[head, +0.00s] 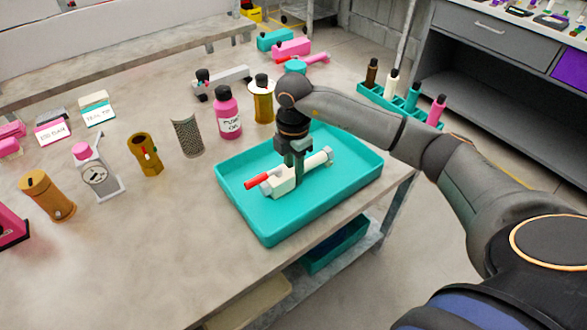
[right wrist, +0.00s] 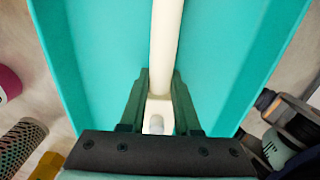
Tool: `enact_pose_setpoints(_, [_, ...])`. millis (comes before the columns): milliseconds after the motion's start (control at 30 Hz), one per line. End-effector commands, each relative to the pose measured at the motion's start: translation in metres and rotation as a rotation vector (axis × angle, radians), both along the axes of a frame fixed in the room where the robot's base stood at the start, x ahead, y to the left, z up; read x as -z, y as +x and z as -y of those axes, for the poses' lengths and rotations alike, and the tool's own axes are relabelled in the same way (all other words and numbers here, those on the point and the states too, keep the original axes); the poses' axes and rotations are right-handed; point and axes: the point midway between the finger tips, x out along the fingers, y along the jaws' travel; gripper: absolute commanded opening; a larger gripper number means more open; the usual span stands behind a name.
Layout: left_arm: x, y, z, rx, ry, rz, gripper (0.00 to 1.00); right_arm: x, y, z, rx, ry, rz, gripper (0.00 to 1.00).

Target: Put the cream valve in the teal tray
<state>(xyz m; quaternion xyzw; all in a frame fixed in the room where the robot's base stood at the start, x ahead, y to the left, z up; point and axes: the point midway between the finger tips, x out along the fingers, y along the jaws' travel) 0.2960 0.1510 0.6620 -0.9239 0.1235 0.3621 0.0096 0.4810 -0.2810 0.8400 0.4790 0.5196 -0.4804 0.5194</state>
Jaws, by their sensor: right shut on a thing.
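The cream valve (head: 316,161) has a long cream body and a red handle (head: 257,183) at its left end. It lies in or just above the teal tray (head: 268,231), over the tray's floor; I cannot tell whether it touches. My right gripper (head: 292,167) comes down from above and is shut on the valve near its block. In the right wrist view the fingers (right wrist: 158,95) sit on both sides of the cream valve (right wrist: 165,45), with the teal tray (right wrist: 225,50) around it. My left gripper is not in view.
A pink bottle (head: 228,112), a mesh cylinder (head: 187,135) and a brass part (head: 145,154) stand left of the tray. A teal rack (head: 405,107) with several coloured parts is at the back right. The table's front left is clear.

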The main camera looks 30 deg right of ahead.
Motion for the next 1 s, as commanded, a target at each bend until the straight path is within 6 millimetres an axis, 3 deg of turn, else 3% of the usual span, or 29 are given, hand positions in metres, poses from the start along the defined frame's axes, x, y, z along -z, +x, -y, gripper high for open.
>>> enact_pose_setpoints(233, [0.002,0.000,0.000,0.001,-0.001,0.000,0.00,0.002,0.001,0.000,0.000,0.001,0.003,0.00])
enact_pose_setpoints(267, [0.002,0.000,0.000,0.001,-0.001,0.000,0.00,0.003,0.000,0.000,0.000,0.000,0.001,0.33])
enact_pose_setpoints(500, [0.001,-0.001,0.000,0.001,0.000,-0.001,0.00,0.002,0.000,0.000,0.000,0.000,0.001,0.60])
enact_pose_setpoints(767, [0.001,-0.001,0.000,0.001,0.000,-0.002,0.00,0.001,0.000,0.000,0.001,0.000,0.002,0.61])
enact_pose_setpoints(867, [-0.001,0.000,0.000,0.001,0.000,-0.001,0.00,-0.006,0.001,0.000,0.001,0.001,0.004,0.61])
enact_pose_setpoints(1000, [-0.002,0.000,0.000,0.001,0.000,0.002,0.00,-0.029,0.002,0.000,0.000,0.001,0.008,0.61])
